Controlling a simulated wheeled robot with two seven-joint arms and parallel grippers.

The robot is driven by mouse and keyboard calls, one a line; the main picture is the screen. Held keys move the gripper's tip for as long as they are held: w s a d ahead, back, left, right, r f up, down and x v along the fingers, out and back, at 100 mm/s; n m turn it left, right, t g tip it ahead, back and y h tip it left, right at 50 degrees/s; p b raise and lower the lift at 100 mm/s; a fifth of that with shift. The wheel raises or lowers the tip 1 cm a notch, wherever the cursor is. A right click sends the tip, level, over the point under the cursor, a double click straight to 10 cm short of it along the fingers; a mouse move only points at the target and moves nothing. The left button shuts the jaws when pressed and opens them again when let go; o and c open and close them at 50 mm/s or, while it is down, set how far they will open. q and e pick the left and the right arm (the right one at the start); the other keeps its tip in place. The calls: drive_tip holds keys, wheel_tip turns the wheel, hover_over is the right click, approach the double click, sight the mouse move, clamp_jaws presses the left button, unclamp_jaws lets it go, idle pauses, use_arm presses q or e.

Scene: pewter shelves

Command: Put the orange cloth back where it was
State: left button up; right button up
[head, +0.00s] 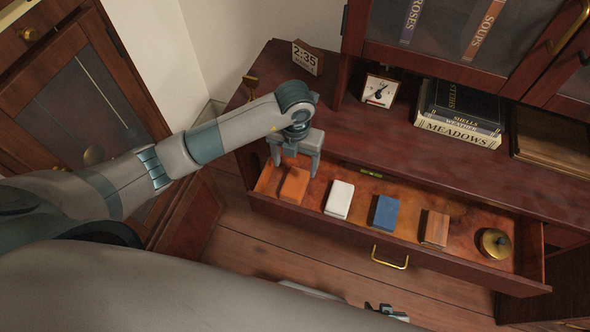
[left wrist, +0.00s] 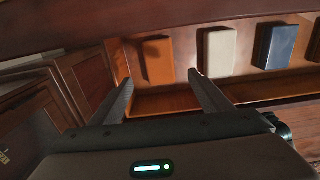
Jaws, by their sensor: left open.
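The orange cloth (head: 295,185) is a folded block lying at the left end of the open drawer (head: 330,216). My left gripper (head: 296,168) is over the drawer's left end, open and empty, with its fingers above and just behind the cloth. In the left wrist view the orange cloth (left wrist: 157,60) shows beyond and between the two spread fingertips (left wrist: 160,80), apart from them. My right gripper (head: 388,312) seems to show only in part at the bottom edge, too little to tell its jaws.
In the drawer, to the right of the cloth, lie a white block (head: 339,199), a blue block (head: 386,212), a brown block (head: 435,228) and a round brass object (head: 494,243).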

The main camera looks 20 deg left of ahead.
use_arm(q)
drive_tip(key=shift+r, duration=0.8)
use_arm(e)
drive_tip(key=shift+d, duration=0.25)
drive_tip(key=shift+a, duration=0.1)
drive_tip(key=shift+a, duration=0.6)
